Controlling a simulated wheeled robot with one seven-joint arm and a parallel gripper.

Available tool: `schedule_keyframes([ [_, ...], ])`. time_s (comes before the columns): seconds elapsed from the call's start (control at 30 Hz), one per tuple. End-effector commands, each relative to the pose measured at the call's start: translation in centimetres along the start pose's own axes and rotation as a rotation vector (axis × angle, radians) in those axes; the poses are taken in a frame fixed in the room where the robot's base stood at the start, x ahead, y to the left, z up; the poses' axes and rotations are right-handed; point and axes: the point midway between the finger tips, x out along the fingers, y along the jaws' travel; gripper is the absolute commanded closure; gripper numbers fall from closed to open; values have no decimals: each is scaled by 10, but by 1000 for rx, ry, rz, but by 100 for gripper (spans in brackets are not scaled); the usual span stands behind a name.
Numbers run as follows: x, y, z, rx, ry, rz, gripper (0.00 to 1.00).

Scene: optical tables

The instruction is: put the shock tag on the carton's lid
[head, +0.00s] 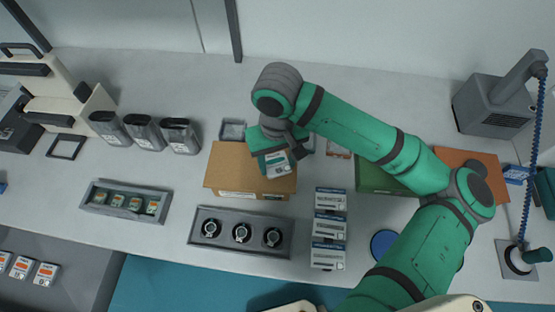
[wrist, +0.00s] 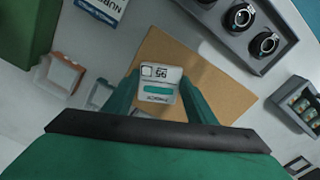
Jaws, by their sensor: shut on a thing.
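My gripper (head: 277,162) is shut on the shock tag (head: 277,166), a small white label-like piece with a green band. In the wrist view the tag (wrist: 158,88) sits between the two green fingertips (wrist: 160,92), its printed face toward the camera. The carton (head: 230,166) is a brown box, and its flat lid (wrist: 215,75) lies beneath the tag and gripper. The tag is over the right part of the lid in the head view. I cannot tell whether it touches the lid. My gripper hides part of the carton's back right area.
A grey holder with round black items (head: 240,247) stands just in front of the carton. White-and-blue boxes (head: 328,228) stand to the right. A tray of small tags (head: 125,212) and dark grey containers (head: 145,133) are to the left. A green box (head: 375,180) lies under my arm.

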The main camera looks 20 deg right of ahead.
Motion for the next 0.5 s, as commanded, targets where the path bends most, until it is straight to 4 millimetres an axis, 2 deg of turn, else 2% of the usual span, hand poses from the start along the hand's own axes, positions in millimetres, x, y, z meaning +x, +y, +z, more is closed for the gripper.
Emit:
schedule_keyframes([
  [0.03, 2, 0, 0, 1, 0, 0, 71],
  [0.07, 1, 0, 0, 1, 0, 0, 44],
  [0.1, 1, 0, 0, 1, 0, 0, 35],
  [0.13, 1, 0, 0, 0, 0, 0, 31],
  [0.5, -3, 0, 0, 0, 0, 0, 31],
])
